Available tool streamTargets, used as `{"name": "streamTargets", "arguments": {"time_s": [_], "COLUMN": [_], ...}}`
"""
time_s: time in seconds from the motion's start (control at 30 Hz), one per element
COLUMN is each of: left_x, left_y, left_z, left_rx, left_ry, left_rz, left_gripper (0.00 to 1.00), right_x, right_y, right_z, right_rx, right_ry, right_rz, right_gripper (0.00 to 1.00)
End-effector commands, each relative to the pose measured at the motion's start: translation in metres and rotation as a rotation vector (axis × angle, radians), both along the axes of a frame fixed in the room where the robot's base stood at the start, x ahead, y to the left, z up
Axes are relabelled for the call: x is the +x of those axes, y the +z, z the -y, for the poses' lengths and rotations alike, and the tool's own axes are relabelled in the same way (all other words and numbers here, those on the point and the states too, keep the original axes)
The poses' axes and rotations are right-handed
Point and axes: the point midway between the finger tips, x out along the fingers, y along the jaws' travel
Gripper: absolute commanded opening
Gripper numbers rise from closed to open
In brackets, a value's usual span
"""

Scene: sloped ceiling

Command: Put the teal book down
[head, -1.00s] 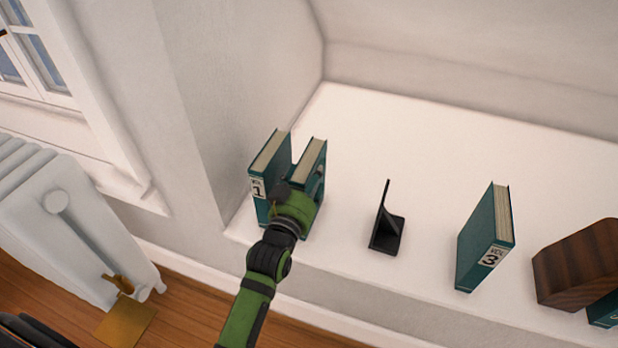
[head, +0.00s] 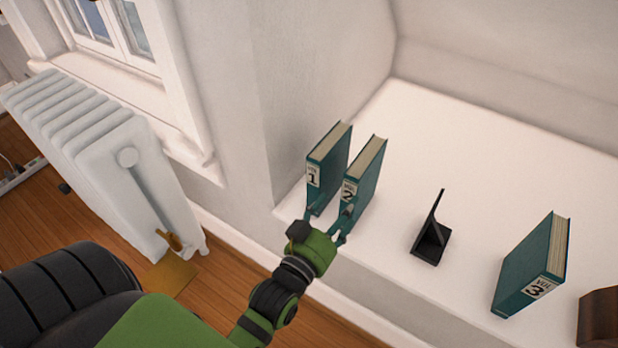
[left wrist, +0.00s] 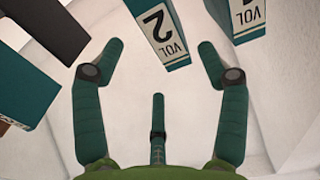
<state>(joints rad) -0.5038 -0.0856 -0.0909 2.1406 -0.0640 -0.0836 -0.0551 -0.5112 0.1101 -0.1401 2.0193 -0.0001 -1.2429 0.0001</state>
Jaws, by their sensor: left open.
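The teal book marked VOL 2 (head: 363,180) stands upright on the white ledge, close beside the teal VOL 1 book (head: 328,168), with a narrow gap between them. My left gripper (head: 325,228) is open and empty at the ledge's front edge, just in front of the VOL 2 spine. In the left wrist view the VOL 2 book (left wrist: 158,25) shows beyond the spread fingers, apart from them. The VOL 1 book (left wrist: 240,15) shows to its right. My right gripper is out of view.
A black bookend (head: 432,235) stands on the ledge (head: 440,150) to the right. Beyond it stands the teal VOL 3 book (head: 532,265), then a brown wooden block (head: 600,320), cut off. A wall closes the ledge's left end; a white radiator (head: 100,150) stands below the window.

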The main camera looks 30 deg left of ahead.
Motion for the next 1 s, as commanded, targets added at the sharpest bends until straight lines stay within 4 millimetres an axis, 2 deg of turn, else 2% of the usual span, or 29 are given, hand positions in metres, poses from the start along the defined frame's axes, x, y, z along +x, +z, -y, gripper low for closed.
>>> {"name": "streamTargets", "arguments": {"time_s": [0.07,0.13,0.23,0.3,0.4,0.5,0.6,0.7,1.0], "left_x": [-0.001,-0.006,-0.027,-0.05,-0.091,-0.129,-0.156,-0.168,-0.17], "left_y": [-0.019,-0.049,-0.108,-0.149,-0.195,-0.223,-0.237,-0.243,-0.243], "left_z": [0.002,0.003,0.005,0.002,-0.006,-0.015,-0.022,-0.026,-0.026], "left_rx": [0.005,0.016,0.042,0.064,0.098,0.129,0.15,0.159,0.16], "left_ry": [-0.013,-0.033,-0.067,-0.085,-0.1,-0.106,-0.105,-0.104,-0.103], "left_rz": [-0.074,-0.198,-0.452,-0.644,-0.9,-1.101,-1.23,-1.288,-1.296], "left_gripper": [0.74,0.74,0.74,0.74,0.74,0.74,0.74,0.74,0.74], "right_x": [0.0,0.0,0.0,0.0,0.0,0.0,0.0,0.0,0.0], "right_y": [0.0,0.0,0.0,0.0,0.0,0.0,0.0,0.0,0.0], "right_z": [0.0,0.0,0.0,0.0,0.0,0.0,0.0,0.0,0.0], "right_rx": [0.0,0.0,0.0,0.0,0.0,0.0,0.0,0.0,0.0], "right_ry": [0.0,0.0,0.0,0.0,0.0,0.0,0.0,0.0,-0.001], "right_rz": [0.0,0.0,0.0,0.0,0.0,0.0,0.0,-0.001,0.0], "right_gripper": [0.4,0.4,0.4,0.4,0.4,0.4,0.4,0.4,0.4]}}
